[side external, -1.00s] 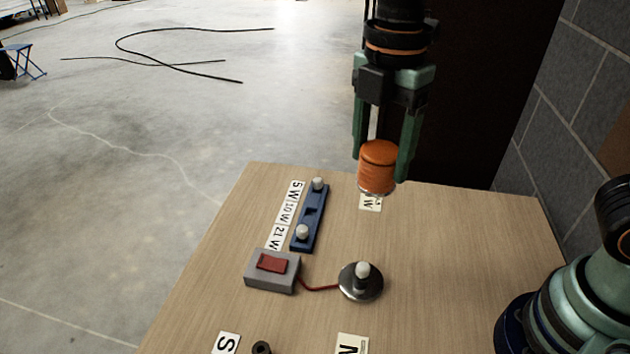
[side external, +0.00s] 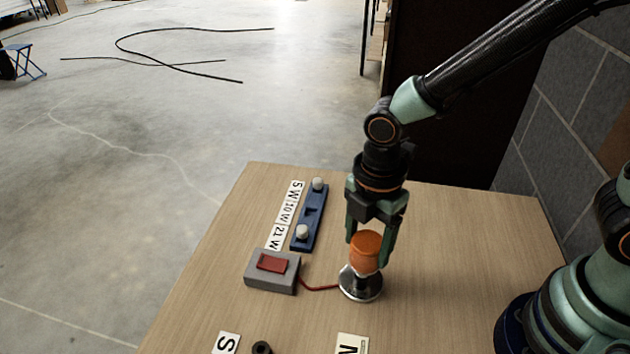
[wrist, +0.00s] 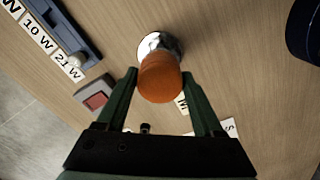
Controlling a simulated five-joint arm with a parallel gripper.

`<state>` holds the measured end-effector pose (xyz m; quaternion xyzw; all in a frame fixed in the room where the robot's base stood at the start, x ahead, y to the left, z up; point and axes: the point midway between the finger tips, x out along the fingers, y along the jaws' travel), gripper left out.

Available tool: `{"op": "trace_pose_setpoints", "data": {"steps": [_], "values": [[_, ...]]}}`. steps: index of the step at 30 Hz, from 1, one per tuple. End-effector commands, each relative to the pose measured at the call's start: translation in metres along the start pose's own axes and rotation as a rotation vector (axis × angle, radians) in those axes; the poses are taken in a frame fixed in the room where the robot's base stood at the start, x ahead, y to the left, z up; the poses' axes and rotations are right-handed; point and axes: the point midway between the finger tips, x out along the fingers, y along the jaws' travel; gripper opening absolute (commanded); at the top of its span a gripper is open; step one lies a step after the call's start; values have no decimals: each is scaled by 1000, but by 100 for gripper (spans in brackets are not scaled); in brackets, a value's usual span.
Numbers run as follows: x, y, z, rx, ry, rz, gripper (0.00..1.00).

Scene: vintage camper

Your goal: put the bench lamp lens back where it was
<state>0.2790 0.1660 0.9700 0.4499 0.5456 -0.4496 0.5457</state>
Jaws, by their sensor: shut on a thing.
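The orange bench lamp lens (side external: 366,249) is between the fingers of my gripper (side external: 370,250), which is shut on it.
A grey box with a red switch (side external: 271,264) stands left of the base, joined by a red wire. A blue holder (side external: 311,217) with two white bulbs lies behind, beside wattage labels (side external: 286,215).

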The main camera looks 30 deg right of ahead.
Motion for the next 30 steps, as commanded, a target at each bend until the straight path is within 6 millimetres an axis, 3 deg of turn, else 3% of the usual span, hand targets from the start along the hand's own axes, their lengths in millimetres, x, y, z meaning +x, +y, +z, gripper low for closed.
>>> {"op": "trace_pose_setpoints", "data": {"steps": [7, 30], "values": [[30, -1, 0, 0, -1, -3, 14], [44, 0, 0, 0, 0, -1, 14]]}}
